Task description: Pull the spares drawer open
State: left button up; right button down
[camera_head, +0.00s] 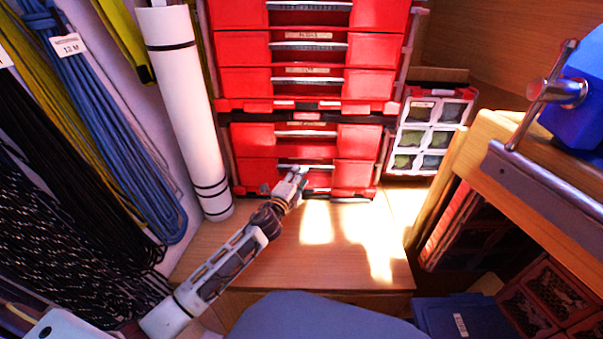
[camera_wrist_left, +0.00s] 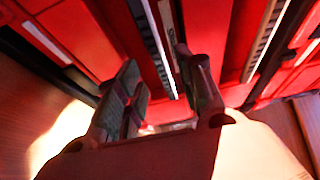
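A red drawer cabinet stands against the back. Its lowest drawer (camera_head: 354,174) has a pale bar handle (camera_head: 320,167) and looks closed, flush with the drawer above. In the left wrist view this handle (camera_wrist_left: 158,45) runs between my fingers, with a small label (camera_wrist_left: 170,22) beside it that I cannot fully read. My left gripper (camera_head: 299,173) is at the handle; in the wrist view its fingers (camera_wrist_left: 156,62) are apart, one on each side of the bar, with visible gaps. It hides part of the drawer front. My right gripper is not in view.
Another drawer (camera_head: 356,141) sits just above, with more red drawers (camera_head: 370,50) higher. A white roll (camera_head: 183,100) stands left of the cabinet, beside hanging coiled ropes (camera_head: 125,125). A bench with a blue vise (camera_head: 575,100) is at right. The wooden surface (camera_head: 260,255) before the drawers is clear.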

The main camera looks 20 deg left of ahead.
pick_arm(q)
jog(key=w, duration=0.3)
jog(key=shift+w+d+b, duration=0.2)
jog(key=shift+w+b, duration=0.1)
jog(key=shift+b, duration=0.1)
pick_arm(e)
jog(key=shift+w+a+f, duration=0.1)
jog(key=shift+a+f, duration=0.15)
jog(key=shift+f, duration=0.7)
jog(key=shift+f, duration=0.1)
pick_arm(q)
grip_shut()
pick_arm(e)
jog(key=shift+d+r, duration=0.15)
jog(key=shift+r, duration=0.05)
